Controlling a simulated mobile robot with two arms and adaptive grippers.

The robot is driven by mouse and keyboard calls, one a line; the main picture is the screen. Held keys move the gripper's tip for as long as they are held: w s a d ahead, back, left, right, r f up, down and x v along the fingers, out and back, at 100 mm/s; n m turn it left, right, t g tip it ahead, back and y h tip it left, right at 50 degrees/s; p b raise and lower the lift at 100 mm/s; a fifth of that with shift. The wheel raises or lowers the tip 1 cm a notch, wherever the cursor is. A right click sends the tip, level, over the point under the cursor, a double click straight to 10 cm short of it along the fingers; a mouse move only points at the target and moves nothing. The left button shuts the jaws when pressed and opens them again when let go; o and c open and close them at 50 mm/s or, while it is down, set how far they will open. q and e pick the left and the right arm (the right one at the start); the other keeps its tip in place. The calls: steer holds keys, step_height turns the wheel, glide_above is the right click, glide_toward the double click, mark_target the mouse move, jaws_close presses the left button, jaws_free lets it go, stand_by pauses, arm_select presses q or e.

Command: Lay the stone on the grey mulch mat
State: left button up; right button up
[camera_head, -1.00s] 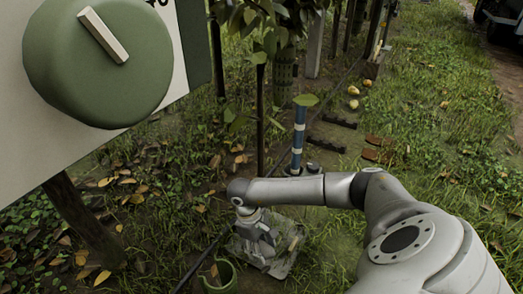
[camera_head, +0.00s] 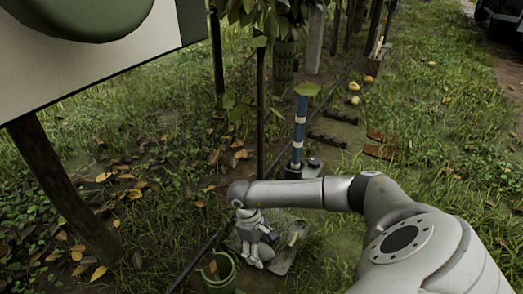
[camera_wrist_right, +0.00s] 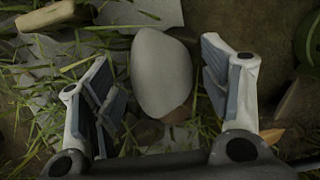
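A pale, smooth, egg-shaped stone (camera_wrist_right: 162,72) lies between the fingers of my right gripper (camera_wrist_right: 165,92) in the right wrist view. The fingers stand apart on either side of it, with a narrow gap showing at each side. In the head view the right gripper (camera_head: 257,246) points down over the grey mulch mat (camera_head: 291,252), low in the middle. The gripper hides part of the mat, and I cannot make out the stone there. In the wrist view, I cannot tell whether the stone touches the mat or the ground. My left gripper is not in view.
A green bucket (camera_head: 221,280) stands just left of the mat. A blue-and-white banded post (camera_head: 299,135) rises behind my right arm. A dark thin line (camera_head: 208,250) runs past the mat. Grass lies open to the right.

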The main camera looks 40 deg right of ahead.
steer(key=shift+r, duration=0.1)
steer(key=shift+r+p, duration=0.35)
steer(key=shift+p, duration=0.05)
steer(key=p+v, duration=0.6)
steer(key=v, duration=0.5)
steer(key=shift+w+r, duration=0.15)
steer(key=shift+r, duration=0.05)
